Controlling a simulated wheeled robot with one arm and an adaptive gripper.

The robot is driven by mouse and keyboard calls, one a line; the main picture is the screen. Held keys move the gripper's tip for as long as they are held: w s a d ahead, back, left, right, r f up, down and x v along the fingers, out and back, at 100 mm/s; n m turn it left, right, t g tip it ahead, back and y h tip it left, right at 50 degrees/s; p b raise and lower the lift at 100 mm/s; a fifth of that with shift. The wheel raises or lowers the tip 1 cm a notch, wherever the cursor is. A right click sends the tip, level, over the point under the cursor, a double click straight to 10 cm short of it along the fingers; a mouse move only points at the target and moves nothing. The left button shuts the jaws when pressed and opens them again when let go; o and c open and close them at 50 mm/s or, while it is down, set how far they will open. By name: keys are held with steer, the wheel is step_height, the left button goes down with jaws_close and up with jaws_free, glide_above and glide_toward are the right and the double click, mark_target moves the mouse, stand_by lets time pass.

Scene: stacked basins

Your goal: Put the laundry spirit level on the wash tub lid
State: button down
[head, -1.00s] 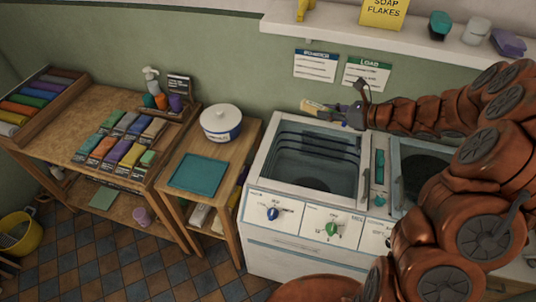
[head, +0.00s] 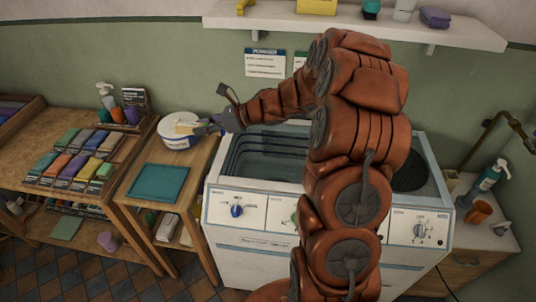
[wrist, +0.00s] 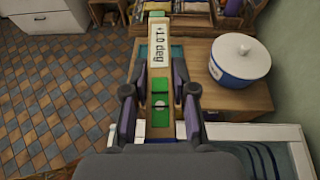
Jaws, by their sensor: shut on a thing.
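My gripper (head: 210,125) is shut on the spirit level (wrist: 156,60), a pale bar with a "+1.0 deg" display and green windows; its fingers show on both sides of it in the wrist view (wrist: 160,95). A round white tub with a blue band (head: 177,141) stands on the small wooden table; its white lid with a knob (wrist: 240,46) is on. In the head view the level (head: 186,125) overlaps the lid. In the wrist view it is held above the small table, left of the tub and apart from it.
A teal square mat (head: 158,183) lies on the small table in front of the tub. A white washing machine (head: 250,205) with an open basin stands to the right. Shelves with colored packets (head: 75,165) stand to the left. A wall shelf (head: 340,28) runs above.

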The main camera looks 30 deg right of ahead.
steer(key=shift+m+t, duration=0.3)
steer(key=s+d+f+b, duration=0.1)
steer(key=f+b, duration=0.2)
steer(key=b, duration=0.2)
steer(key=s+d+f+b, duration=0.1)
steer(key=d+f+b, duration=0.1)
steer(key=b, duration=0.3)
steer(key=s+d+f+b, duration=0.1)
steer(key=f+b, duration=0.3)
steer(key=b, duration=0.1)
steer(key=shift+s+d+f+b, duration=0.25)
steer(key=shift+s+d+b, duration=0.05)
steer(key=shift+s, duration=0.1)
steer(key=shift+s+d+f+b, duration=0.35)
steer(key=shift+f+b, duration=0.15)
steer(key=shift+b, duration=0.5)
steer(key=p, duration=0.4)
glide_above(273, 152)
steer(key=shift+f, duration=0.7)
steer(key=shift+f+p, duration=0.55)
steer(key=shift+f, duration=1.2)
steer(key=shift+f+b, duration=0.25)
steer(key=shift+b, duration=0.15)
steer(key=c, duration=0.9)
jaws_free()
steer(key=shift+c, duration=0.2)
steer(key=shift+r, duration=0.15)
